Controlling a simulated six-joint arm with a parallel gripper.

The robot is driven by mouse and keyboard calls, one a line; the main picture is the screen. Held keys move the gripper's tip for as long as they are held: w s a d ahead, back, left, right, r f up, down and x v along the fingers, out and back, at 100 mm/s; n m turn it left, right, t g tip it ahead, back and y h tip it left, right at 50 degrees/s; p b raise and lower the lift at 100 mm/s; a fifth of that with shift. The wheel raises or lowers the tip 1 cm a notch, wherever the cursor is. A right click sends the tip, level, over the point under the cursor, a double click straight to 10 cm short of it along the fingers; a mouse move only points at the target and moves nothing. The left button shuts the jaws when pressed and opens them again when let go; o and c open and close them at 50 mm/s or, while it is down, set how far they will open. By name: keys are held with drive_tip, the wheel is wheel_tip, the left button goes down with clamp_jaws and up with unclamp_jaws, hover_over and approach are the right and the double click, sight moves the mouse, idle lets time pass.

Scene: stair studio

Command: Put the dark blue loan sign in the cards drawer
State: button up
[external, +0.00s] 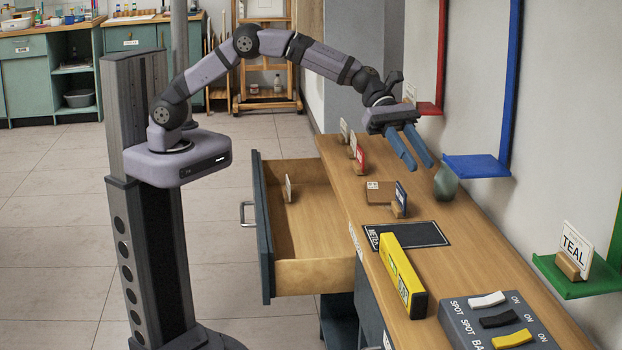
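A small dark blue sign (402,194) stands upright in a wooden block on the counter (345,180), beside a flat brown block. Its lettering is too small to read. A grey-fronted drawer (305,276) is pulled out at the counter's left side, with a small pale sign (288,188) standing inside it near the front. Whether this is the cards drawer cannot be read. My gripper (422,165) is open and empty, its two blue fingers apart and pointing down above the counter, behind the dark blue sign.
A grey-green vase (445,183) stands right of the dark blue sign. Several small signs (358,155) stand farther back. Blue (476,167) and green shelves (580,282) jut from the wall.

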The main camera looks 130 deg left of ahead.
drive_tip(key=s+a+r+m+g+h, duration=0.1)
drive_tip(key=s+a+m+g+h, duration=0.2)
drive_tip(key=s, duration=0.5)
drive_tip(key=m, duration=0.1)
approach(401, 186)
drive_tip(key=shift+w+d+f+t+h, duration=0.2)
drive_tip(key=shift+w+d+f, duration=0.2)
drive_tip(key=shift+d, duration=0.2)
drive_tip(key=shift+w+d+f+t+h, duration=0.1)
drive_tip(key=shift+w+d+f+t, duration=0.15)
drive_tip(key=shift+d+f, duration=0.25)
drive_tip(key=shift+w+d+f, duration=0.2)
drive_tip(key=shift+d, duration=0.1)
drive_tip(key=shift+a+f+p+x, duration=0.15)
drive_tip(key=shift+p+x, duration=0.35)
drive_tip(key=shift+x, duration=1.15)
drive_tip(key=shift+a+f+p+x, duration=0.15)
drive_tip(key=shift+p+x, duration=0.3)
drive_tip(key=shift+x, duration=1.25)
drive_tip(key=shift+w, duration=0.1)
clamp_jaws()
